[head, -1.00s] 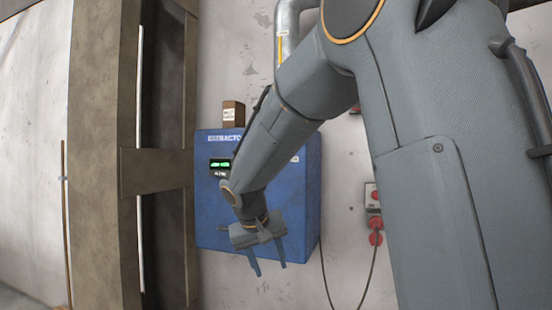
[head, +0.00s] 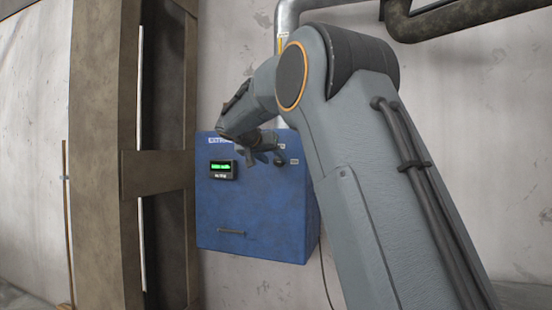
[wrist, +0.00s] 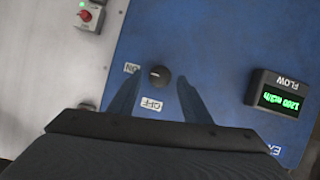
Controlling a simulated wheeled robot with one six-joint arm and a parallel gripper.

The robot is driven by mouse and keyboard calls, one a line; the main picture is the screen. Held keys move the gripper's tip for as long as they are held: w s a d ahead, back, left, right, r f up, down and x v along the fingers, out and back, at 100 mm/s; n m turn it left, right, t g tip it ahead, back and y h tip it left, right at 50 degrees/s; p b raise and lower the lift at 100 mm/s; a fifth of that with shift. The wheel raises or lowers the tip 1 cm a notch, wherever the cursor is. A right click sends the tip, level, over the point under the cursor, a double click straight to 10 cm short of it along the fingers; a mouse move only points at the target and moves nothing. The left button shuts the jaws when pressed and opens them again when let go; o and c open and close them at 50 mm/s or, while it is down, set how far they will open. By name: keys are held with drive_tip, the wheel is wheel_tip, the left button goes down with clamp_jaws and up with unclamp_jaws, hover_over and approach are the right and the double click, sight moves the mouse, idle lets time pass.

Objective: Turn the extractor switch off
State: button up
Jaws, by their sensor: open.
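The blue extractor box (head: 250,210) is mounted on the wall. Its dark round switch knob (wrist: 160,77) shows in the wrist view, between an ON label (wrist: 131,68) and an OFF label (wrist: 151,104). A pale mark on the knob points left, towards ON. My gripper (wrist: 159,84) is open, with one finger on each side of the knob; I cannot tell whether they touch it. In the head view my gripper (head: 268,157) is at the box's upper right, partly covering the knob's area.
A lit green FLOW display (wrist: 282,94) is on the box, right of the knob in the wrist view. A red button on a grey unit (wrist: 88,15) is at the upper left there. A brown beam (head: 158,174) stands left of the box, and a metal duct (head: 288,20) runs above.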

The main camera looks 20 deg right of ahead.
sight(278, 162)
drive_tip(key=shift+x, duration=1.1)
drive_tip(key=c, duration=1)
